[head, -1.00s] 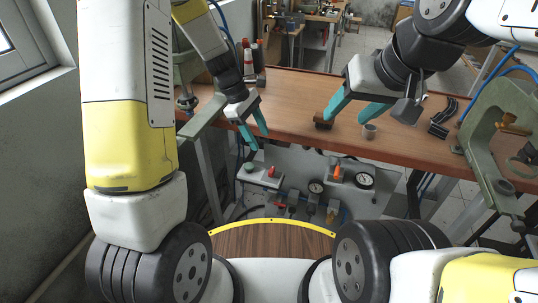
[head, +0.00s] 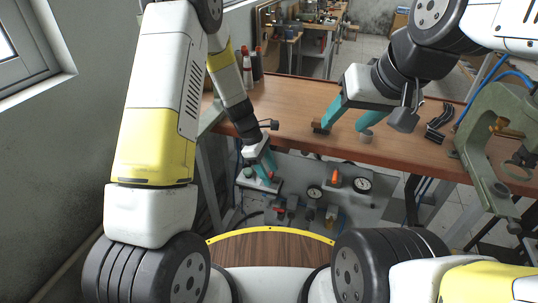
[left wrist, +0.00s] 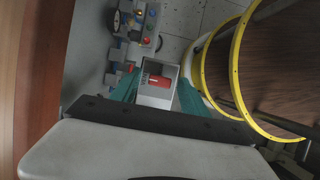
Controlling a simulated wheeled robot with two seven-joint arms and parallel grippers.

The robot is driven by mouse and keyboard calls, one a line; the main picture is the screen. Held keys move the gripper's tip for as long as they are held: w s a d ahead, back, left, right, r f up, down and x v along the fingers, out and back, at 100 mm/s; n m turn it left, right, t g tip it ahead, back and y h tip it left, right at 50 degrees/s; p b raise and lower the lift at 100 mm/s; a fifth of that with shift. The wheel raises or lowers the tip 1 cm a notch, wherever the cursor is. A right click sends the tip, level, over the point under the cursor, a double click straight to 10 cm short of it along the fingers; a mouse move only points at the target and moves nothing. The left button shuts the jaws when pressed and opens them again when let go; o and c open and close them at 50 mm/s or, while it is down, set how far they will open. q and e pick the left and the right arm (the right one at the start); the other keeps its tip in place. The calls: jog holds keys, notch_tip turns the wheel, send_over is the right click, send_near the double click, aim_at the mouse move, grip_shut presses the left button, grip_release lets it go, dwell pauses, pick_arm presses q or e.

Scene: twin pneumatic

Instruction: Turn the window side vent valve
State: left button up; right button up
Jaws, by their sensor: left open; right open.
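The window side vent valve is the left one on the panel below the bench, with a red handle (head: 271,175) on a pale block (head: 266,187). My left gripper (head: 260,168) is open, pointing down just over it and partly covering it. In the left wrist view the red handle (left wrist: 158,81) lies between the two spread teal fingers, above the pale block (left wrist: 155,99). I cannot tell whether a finger touches the handle.
A second valve with an orange handle (head: 336,176) stands right of the left valve on the panel (head: 380,209). Gauges (head: 362,185) and fittings sit around it. The wooden bench (head: 295,100) overhangs the panel.

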pick_arm(q)
jog(key=shift+c, duration=0.2)
grip_shut()
jog(key=shift+w+m, duration=0.1)
jog(key=shift+m, duration=0.3)
jog(key=m+g, duration=0.1)
jog(key=m, duration=0.2)
jog(key=shift+m+y, duration=0.4)
jog(key=m, duration=0.2)
jog(key=m+g+y, duration=0.1)
jog(key=m, duration=0.1)
jog(key=shift+w+d+g, duration=0.15)
jog(key=shift+g, duration=0.15)
jog(key=m+y, duration=0.2)
jog(key=m, duration=0.3)
jog(key=shift+d, duration=0.1)
jog(key=m+y, duration=0.1)
jog(key=m, duration=0.3)
jog(key=shift+d+y, duration=0.1)
jog(key=shift+y, duration=0.2)
jog(key=shift+m, duration=0.3)
